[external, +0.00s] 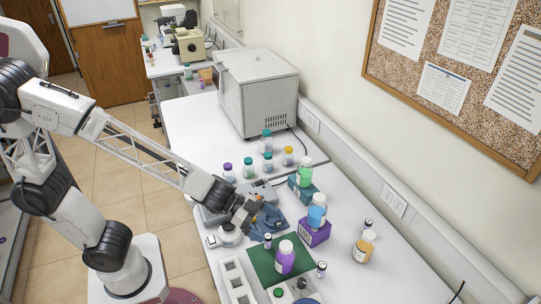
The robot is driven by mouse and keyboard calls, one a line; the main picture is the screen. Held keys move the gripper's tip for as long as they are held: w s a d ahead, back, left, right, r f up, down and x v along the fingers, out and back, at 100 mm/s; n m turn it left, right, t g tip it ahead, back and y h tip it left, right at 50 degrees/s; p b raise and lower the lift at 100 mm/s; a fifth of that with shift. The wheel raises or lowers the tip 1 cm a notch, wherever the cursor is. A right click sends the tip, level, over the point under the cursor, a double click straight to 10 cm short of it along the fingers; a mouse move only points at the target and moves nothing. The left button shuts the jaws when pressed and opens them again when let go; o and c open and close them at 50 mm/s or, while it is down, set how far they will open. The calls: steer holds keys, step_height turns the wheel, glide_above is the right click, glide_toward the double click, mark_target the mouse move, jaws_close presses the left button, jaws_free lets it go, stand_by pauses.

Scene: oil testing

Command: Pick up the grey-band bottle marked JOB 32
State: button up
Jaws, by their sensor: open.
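Several bottles stand on the white bench, and no JOB 32 marking is legible at this size. I cannot tell which bottle has the grey band. My gripper (243,222) is open, low over the bench beside a crumpled blue cloth (268,220), up and left of the nearest small bottle. Its fingertips are small and dark here, and nothing shows between them.
A purple bottle (285,258) stands on the green mat (262,262). A blue bottle (316,212) stands on a purple box (314,234), a green bottle (304,174) on a teal box (300,190). An amber bottle (364,247) is at right. A white rack (237,283) lies in front.

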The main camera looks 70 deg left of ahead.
glide_toward(277, 251)
steer(key=x, duration=0.5)
steer(key=shift+w+d+f, duration=0.1)
steer(key=shift+w+f, duration=0.05)
steer(key=shift+x, duration=1.3)
steer(key=shift+x, duration=2.6)
steer(key=shift+w, duration=0.1)
